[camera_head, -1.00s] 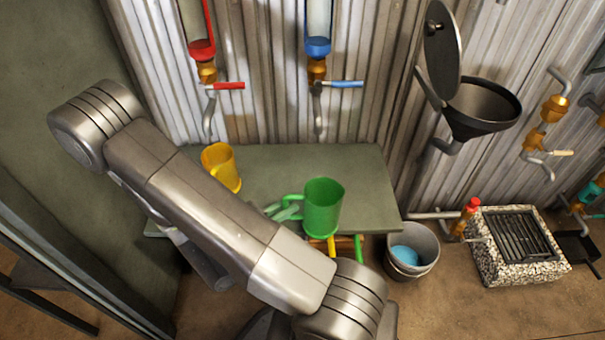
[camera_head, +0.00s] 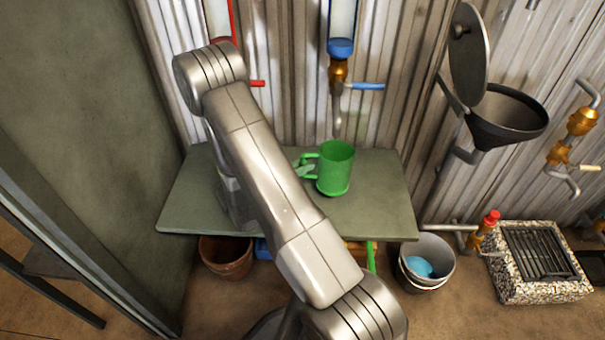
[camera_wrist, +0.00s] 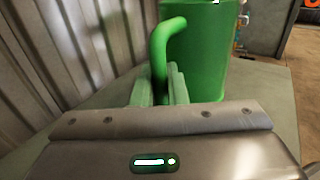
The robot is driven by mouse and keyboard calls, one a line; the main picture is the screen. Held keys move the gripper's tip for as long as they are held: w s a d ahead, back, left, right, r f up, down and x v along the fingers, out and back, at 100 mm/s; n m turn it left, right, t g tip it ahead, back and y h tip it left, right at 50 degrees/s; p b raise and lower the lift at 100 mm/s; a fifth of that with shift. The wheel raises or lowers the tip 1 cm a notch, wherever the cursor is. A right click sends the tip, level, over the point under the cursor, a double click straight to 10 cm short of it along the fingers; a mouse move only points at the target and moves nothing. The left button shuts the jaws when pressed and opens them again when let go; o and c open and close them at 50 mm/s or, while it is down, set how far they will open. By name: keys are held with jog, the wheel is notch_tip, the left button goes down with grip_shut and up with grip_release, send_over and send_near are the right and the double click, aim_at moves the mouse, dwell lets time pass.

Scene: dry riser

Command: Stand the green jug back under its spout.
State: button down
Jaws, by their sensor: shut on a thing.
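The green jug (camera_head: 336,170) is upright over the bench (camera_head: 385,205), in front of and below the spout (camera_head: 337,115) of the tap with the blue lever. I cannot tell whether its base touches the bench. My gripper (camera_head: 304,167) is at the jug's left side, shut on its handle. In the wrist view, the pale green fingers of my gripper (camera_wrist: 160,88) close around the handle, and the jug's body (camera_wrist: 205,60) stands just to the right. The tap with the red lever (camera_head: 257,83) is partly hidden by my arm.
A corrugated metal wall (camera_head: 400,110) stands close behind the bench. A black funnel (camera_head: 505,115) with a raised lid is on the wall at right. A bucket (camera_head: 428,260) and a brown pot (camera_head: 226,255) stand below the bench. The bench's right part is clear.

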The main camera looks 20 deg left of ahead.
jog(key=shift+f, duration=1.2)
jog(key=shift+f+b, duration=0.2)
jog(key=shift+b, duration=0.2)
jog(key=c, duration=1.5)
grip_release()
jog(key=shift+r, duration=0.1)
jog(key=shift+o, duration=0.2)
jog(key=shift+s+a+r, duration=0.1)
jog(key=shift+s+r, duration=0.05)
jog(key=shift+p+v, duration=0.8)
jog(key=shift+v, duration=2.8)
